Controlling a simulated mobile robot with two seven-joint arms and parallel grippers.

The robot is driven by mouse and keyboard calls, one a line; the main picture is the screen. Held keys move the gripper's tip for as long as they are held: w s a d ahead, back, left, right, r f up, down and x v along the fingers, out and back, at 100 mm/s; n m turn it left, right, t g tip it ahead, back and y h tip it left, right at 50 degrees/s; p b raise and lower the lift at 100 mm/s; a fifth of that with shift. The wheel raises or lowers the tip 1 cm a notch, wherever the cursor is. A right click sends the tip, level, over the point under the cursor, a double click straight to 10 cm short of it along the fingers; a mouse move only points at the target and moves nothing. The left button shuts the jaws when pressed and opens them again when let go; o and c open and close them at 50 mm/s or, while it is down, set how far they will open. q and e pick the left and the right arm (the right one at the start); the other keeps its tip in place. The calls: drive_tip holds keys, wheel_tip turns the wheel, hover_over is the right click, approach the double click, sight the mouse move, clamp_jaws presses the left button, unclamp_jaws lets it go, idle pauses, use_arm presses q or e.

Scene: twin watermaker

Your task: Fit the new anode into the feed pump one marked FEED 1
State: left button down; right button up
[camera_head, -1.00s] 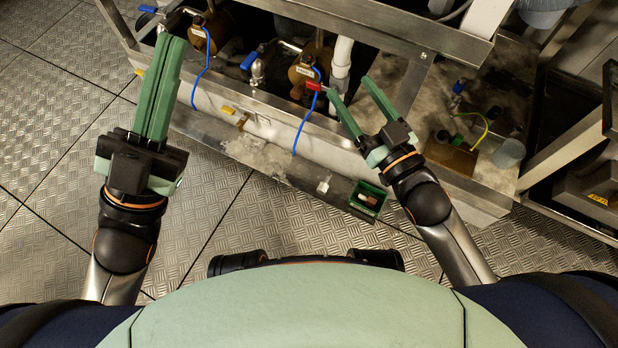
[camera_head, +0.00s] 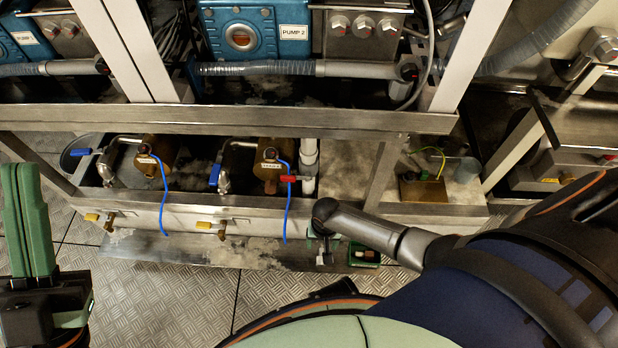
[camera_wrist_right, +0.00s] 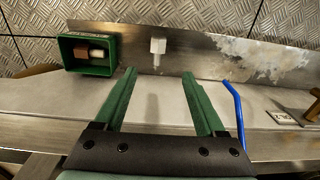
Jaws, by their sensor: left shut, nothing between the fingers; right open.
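Two brass pump cylinders (camera_head: 160,152) (camera_head: 268,172) sit in the metal trough; their small labels are too blurred to read, so I cannot tell which is FEED 1. A green box (camera_head: 363,255) lies on the ledge below; in the right wrist view the box (camera_wrist_right: 68,54) holds a brown block (camera_wrist_right: 81,50) and a pale cylinder (camera_wrist_right: 97,55). I cannot tell which piece is the anode. My right gripper (camera_wrist_right: 159,74) is open and empty over the ledge, right of the box in that view. My left gripper (camera_head: 18,168) is shut and empty at the far left.
A white fitting (camera_wrist_right: 158,46) stands on the ledge beyond my right fingertips. A blue hose (camera_wrist_right: 236,115) hangs nearby. A steel frame beam (camera_head: 200,119) crosses above the trough. A red-handled valve (camera_head: 288,178) is beside a white pipe (camera_head: 309,160).

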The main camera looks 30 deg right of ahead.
drive_tip(key=b, duration=0.5)
hover_over(321, 258)
wheel_tip(321, 258, down, 6)
drive_tip(key=shift+d+f, duration=0.1)
drive_tip(key=shift+f, duration=0.7)
wheel_tip(321, 258, down, 5)
drive_tip(key=b, duration=0.5)
drive_tip(key=shift+f, duration=0.1)
use_arm(q)
wheel_tip(321, 258, down, 11)
drive_tip(key=d, duration=0.1)
drive_tip(key=shift+w+d+r+g, duration=0.15)
drive_tip(key=shift+w+d+g, duration=0.05)
drive_tip(key=shift+g, duration=0.1)
use_arm(e)
clamp_jaws()
